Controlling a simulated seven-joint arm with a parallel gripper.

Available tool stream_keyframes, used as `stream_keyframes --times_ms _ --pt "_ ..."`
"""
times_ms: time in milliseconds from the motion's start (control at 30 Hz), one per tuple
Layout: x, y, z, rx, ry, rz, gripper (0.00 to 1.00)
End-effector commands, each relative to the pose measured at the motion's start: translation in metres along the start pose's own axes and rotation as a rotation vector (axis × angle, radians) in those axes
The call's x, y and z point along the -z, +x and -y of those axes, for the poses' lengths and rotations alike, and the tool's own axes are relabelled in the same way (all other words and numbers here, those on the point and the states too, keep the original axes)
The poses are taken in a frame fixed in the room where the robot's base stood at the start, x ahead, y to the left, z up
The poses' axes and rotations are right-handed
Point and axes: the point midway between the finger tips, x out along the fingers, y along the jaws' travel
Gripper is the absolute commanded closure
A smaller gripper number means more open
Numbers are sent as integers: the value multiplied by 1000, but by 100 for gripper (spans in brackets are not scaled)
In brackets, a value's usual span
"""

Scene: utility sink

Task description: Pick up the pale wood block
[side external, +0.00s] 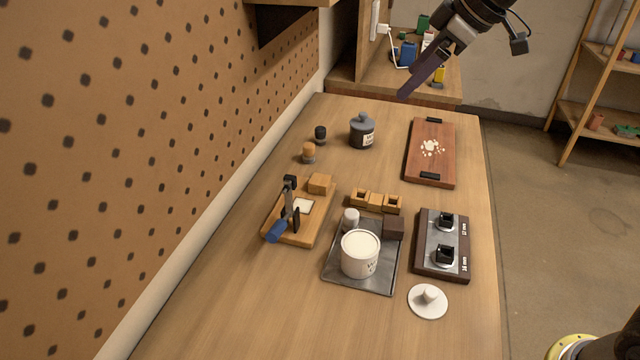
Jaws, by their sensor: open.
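A pale wood block (320,184) sits at the back of a small wooden board (269,221) that also carries a clamp-like lever tool with a blue handle. Another light wood piece (376,201), with square openings, stands to its right on the table. I cannot tell for certain which of these is the named block; the plain cube fits best. My gripper (404,93) is open at the top of the view, pointing down and left, well away from both. One long purple-grey finger shows clearly; the gap between the fingers is hidden. I see nothing held.
A metal tray (345,281) holds a white tub, a small white cylinder and a dark brown block. A dark fixture (428,272) and white lid (428,301) are nearby. A grey jar (362,132) and reddish board (435,178) stand farther back. The left front table is clear.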

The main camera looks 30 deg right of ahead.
Motion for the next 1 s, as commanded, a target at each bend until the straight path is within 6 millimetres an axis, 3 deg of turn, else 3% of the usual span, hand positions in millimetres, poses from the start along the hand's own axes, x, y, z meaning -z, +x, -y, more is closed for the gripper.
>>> stream_keyframes --times_ms 33,200,400,567,1000 --pt "11 24 -6 23 -15 11 9" --pt "36 98 -16 86 -47 41 9" --pt "34 174 -14 147 -41 103 9" --pt "20 205 -6 180 -38 148 9" --pt "8 274 9 185 -38 155 9"
